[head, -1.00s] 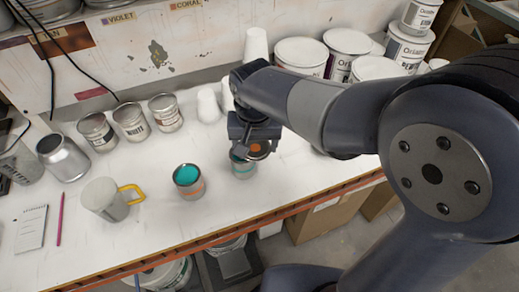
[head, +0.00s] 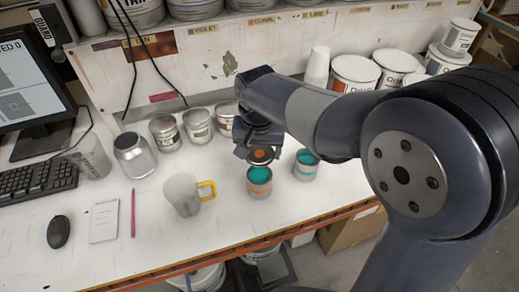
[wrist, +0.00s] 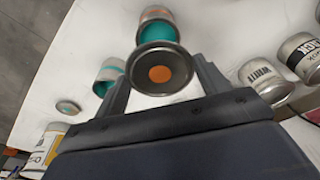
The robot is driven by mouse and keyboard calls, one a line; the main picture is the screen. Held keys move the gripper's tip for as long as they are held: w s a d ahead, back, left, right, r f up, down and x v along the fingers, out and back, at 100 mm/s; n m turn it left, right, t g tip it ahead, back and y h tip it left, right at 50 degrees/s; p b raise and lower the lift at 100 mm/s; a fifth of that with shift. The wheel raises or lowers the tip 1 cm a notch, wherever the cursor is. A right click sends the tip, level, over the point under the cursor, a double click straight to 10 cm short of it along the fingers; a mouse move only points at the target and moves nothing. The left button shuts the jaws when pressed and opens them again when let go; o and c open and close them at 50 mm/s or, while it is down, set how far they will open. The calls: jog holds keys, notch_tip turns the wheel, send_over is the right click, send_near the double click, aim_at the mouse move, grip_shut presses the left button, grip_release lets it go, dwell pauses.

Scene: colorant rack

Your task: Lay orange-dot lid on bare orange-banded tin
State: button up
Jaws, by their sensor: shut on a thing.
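My gripper (head: 258,146) is shut on a dark round lid with an orange dot (head: 261,156). The lid also shows between the fingers in the wrist view (wrist: 160,75). The bare orange-banded tin (head: 259,184) stands upright on the bench, open, with teal paint inside. In the head view the lid hangs just above and behind this tin's mouth, apart from it as far as I can tell. In the wrist view the lid covers part of the mouth of the orange-banded tin (wrist: 155,14).
A second open tin of teal paint (head: 306,165) stands just to the right. A small loose lid (wrist: 68,107) lies on the bench in the wrist view. A mug (head: 182,194) with a yellow handle stands left. Several tins (head: 198,126) line the back.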

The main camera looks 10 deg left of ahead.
jog(key=shift+f+b, duration=2.05)
jog(key=shift+f, duration=0.85)
jog(key=shift+f+b, duration=0.5)
jog(key=shift+f, duration=0.2)
jog(key=o, duration=1)
jog(key=r, duration=0.3)
jog(key=s+r, duration=0.1)
jog(key=r, duration=0.6)
jog(key=shift+s+d+r+b, duration=0.1)
jog(key=shift+s+r+b, duration=0.2)
jog(key=shift+s+r, duration=0.05)
